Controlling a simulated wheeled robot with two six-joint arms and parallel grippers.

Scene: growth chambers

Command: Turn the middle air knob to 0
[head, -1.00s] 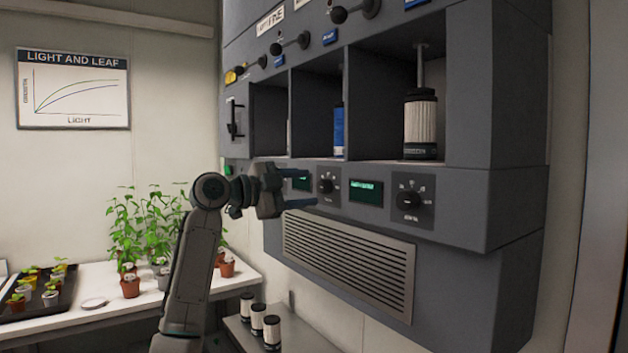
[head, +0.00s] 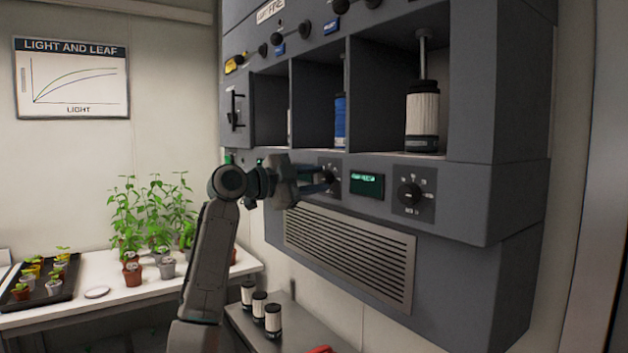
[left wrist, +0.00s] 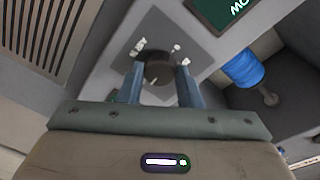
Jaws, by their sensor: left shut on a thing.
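The middle air knob (head: 333,176) is a dark dial on the grey panel below the chambers, partly hidden by my fingers in the head view. In the left wrist view the round dark knob (left wrist: 160,68) sits between my two blue fingers, with white marks around it on its plate. My left gripper (head: 323,182) is shut on this knob. Its fingers also show in the left wrist view (left wrist: 160,82). The knob's pointer and setting cannot be read clearly. My right gripper is not in view.
A second air knob (head: 409,193) is at the right, past a green-lit display (head: 366,185). Above are open chambers with a blue cylinder (head: 340,120) and a white ribbed cylinder (head: 422,118). A vent grille (head: 350,260) lies below. Potted plants stand on a table (head: 110,308) at left.

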